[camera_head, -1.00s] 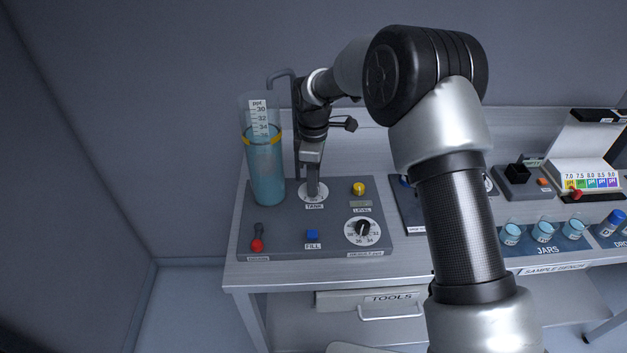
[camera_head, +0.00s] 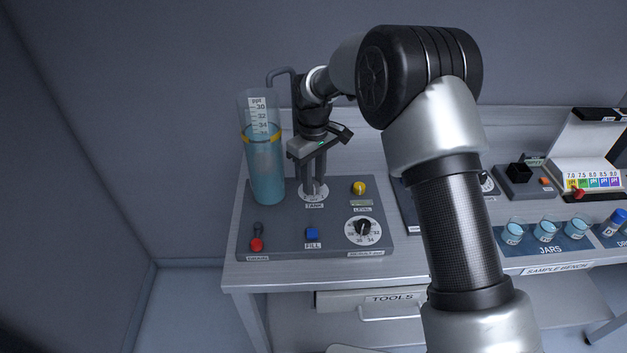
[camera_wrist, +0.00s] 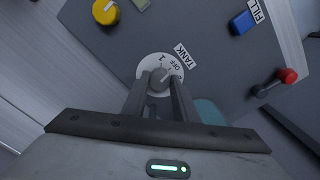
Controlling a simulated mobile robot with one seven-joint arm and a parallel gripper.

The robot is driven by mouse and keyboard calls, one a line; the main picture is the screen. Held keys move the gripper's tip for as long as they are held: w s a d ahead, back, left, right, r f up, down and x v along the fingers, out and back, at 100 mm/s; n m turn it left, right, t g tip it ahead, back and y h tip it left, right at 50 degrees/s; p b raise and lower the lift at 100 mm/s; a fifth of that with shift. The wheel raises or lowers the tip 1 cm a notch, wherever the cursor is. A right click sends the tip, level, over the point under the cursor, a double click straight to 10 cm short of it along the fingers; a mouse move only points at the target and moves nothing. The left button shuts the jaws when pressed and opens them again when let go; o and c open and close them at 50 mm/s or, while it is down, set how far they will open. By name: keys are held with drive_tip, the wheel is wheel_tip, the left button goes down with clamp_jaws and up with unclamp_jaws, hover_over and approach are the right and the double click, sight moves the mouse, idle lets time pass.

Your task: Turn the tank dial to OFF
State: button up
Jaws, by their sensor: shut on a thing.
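The tank dial (camera_head: 323,195) is a round white plate with a grey knob at the back middle of the grey panel, above the TANK label. My gripper (camera_head: 314,188) points down over it, its two fingers shut on the knob. The wrist view also shows the dial (camera_wrist: 148,64), with OFF and 1 marked on its face. The gripper (camera_wrist: 160,82) has one finger on each side of the knob there. The fingers hide part of the dial, and I cannot clearly tell which mark the knob points at.
A tall clear cylinder of blue water (camera_head: 266,170) stands close left of the gripper. The panel also bears a yellow knob (camera_head: 359,187), a blue FILL button (camera_head: 312,233), a red-tipped lever (camera_head: 257,244) and a black-knobbed dial (camera_head: 363,229). Jars (camera_head: 546,231) stand at right.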

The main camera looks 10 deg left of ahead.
sight(314, 184)
drive_tip(key=shift+m, duration=0.6)
drive_tip(key=o, duration=1.1)
drive_tip(key=shift+c, duration=0.2)
drive_tip(key=shift+r, duration=0.1)
wheel_tip(314, 184, up, 17)
drive_tip(key=shift+r+p, duration=0.15)
drive_tip(key=shift+p, duration=0.15)
